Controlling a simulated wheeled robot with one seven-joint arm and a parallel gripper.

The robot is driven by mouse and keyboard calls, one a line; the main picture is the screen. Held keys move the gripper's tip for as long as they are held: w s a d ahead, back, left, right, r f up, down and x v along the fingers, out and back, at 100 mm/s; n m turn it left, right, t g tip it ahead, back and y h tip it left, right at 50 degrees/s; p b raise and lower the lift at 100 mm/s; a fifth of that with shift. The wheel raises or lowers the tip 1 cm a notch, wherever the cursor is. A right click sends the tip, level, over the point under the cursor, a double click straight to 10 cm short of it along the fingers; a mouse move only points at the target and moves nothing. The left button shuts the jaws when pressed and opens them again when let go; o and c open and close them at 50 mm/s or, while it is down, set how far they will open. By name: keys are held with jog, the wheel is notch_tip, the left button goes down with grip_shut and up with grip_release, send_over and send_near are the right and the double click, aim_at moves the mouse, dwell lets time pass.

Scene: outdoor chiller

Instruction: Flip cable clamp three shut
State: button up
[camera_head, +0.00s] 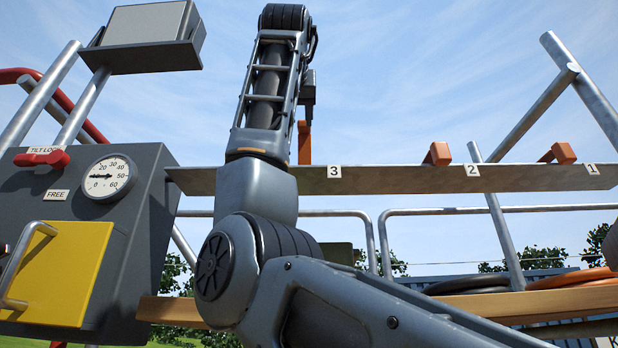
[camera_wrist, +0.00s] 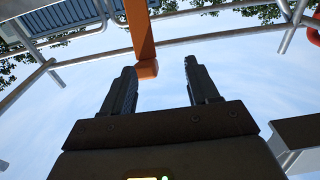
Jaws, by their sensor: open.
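Clamp three's orange lever (camera_head: 304,142) stands upright above the rail near the label 3 (camera_head: 334,171); my arm hides part of the area around it. In the wrist view the orange lever (camera_wrist: 142,38) comes down from the top edge, and its blunt end lies between the lines of my two fingertips, closer to the left one. My gripper (camera_wrist: 158,66) is open, with sky between its fingers. I cannot tell whether the lever touches a finger or how deep it sits. In the head view my gripper is mostly hidden behind my arm, above the lever.
The grey rail (camera_head: 400,179) also carries orange clamps two (camera_head: 438,154) and one (camera_head: 562,153), both lower than clamp three's lever. At left stands a grey box with a gauge (camera_head: 108,177), red tilt lock handle (camera_head: 42,158) and yellow door (camera_head: 60,270). Metal handrails cross behind.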

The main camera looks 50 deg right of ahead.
aim_at(304, 131)
jog(key=shift+s+d+r+g, duration=0.15)
jog(key=shift+s+d+r, duration=0.25)
jog(key=shift+r, duration=0.2)
jog(key=shift+s+d+r+g, duration=0.15)
jog(key=shift+s+d+r, duration=0.25)
jog(key=shift+r, duration=0.15)
jog(key=shift+p+x, duration=1.45)
jog(key=shift+x, duration=2.45)
jog(key=shift+w+a, duration=0.1)
grip_shut()
